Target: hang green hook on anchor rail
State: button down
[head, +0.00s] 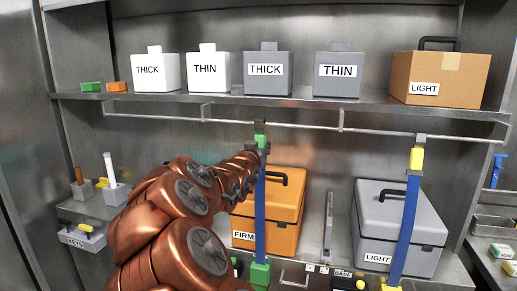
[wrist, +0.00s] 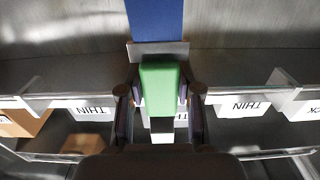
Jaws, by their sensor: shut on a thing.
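The green hook (wrist: 160,88) fills the space between the fingers of my gripper (wrist: 161,100) in the wrist view, and the gripper is shut on it. In the head view the green hook (head: 260,140) is at the top of a blue strap (head: 260,205), with my gripper (head: 264,150) beside it. The strap runs down to a green block (head: 260,273). The anchor rail (head: 300,127) runs along under the upper shelf. The hook's top is at the rail's height; I cannot tell whether it is seated on the rail or just in front.
A yellow hook (head: 416,158) with another blue strap (head: 408,220) is at the rail's right. An orange FIRM case (head: 285,205) and a grey LIGHT case (head: 385,235) stand behind the straps. Boxes and a cardboard LIGHT box (head: 440,75) sit on the upper shelf.

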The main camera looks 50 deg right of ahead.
jog(key=shift+f+p+x, duration=0.2)
jog(key=shift+x, duration=0.7)
jog(key=shift+f+p+x, duration=0.15)
jog(key=shift+p+x, duration=0.1)
jog(key=shift+x, duration=0.65)
jog(key=shift+f+p+x, duration=0.2)
jog(key=shift+x, duration=0.75)
jog(key=c, duration=0.7)
grip_release()
